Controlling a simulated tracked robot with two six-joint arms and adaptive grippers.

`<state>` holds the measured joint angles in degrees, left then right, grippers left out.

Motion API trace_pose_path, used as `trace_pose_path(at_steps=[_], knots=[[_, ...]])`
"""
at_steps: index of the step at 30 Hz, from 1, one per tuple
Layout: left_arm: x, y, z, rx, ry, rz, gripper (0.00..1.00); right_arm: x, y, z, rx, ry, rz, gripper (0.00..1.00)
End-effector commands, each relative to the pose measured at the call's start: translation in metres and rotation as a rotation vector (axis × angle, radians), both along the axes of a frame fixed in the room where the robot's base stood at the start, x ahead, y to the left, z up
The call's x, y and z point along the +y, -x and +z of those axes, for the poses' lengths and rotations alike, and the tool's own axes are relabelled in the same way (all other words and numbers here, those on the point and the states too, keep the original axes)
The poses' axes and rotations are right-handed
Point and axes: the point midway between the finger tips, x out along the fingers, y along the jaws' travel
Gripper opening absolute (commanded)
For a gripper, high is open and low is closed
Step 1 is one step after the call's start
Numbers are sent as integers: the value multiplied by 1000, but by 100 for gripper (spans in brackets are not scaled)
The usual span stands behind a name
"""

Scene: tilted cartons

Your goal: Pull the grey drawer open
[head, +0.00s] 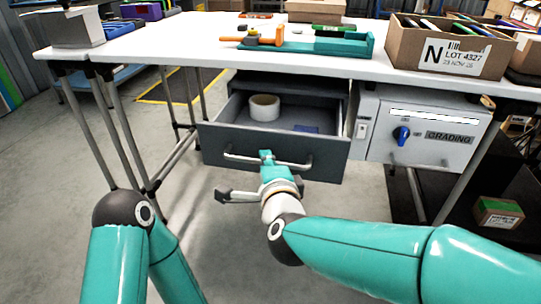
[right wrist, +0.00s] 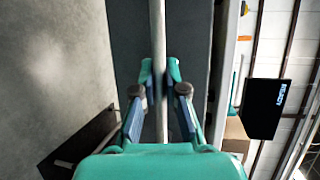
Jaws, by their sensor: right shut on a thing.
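The grey drawer (head: 325,158) under the white workbench is out, with its inside showing. A white roll of tape (head: 264,107) and a small flat blue item (head: 306,128) lie in it. A pale bar handle (head: 236,158) runs across its front. My right gripper (head: 267,158) is shut on the handle near its middle. In the right wrist view, the handle bar (right wrist: 157,28) passes between the two teal fingers of this gripper (right wrist: 159,72). My left arm shows at the lower left, but its gripper is not in view.
The white bench top (head: 190,45) holds a teal tray (head: 305,46) and a carton (head: 440,48) marked N. A white box with a blue knob (head: 401,134) hangs right of the drawer. Bench legs stand at both sides. The floor before the drawer is clear.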

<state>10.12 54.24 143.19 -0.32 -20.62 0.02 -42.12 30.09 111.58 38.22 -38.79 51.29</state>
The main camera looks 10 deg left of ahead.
Motion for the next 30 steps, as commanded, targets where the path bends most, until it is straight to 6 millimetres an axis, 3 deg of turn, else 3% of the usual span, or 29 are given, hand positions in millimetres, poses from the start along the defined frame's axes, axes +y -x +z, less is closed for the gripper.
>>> trace_pose_path(at_steps=[3, 9, 23, 24, 27, 30], knots=[[0, 0, -6, -1, 0, 0, 40, 1, 19, -5, 7, 3, 4, 0], [0, 0, -8, -1, 0, 0, 40, 0, 37, -4, 8, 4, 2, 0], [0, 0, -9, -1, 0, 0, 40, 0, 43, -5, 9, 5, 1, 0], [0, 0, -9, -1, 0, 0, 40, 0, 43, -5, 10, 5, 1, 12], [0, 0, -9, -1, 0, 0, 40, 0, 43, -4, 8, 4, 1, 29], [0, 0, -9, -1, 0, 0, 40, 0, 42, -3, 6, 4, 1, 37]])
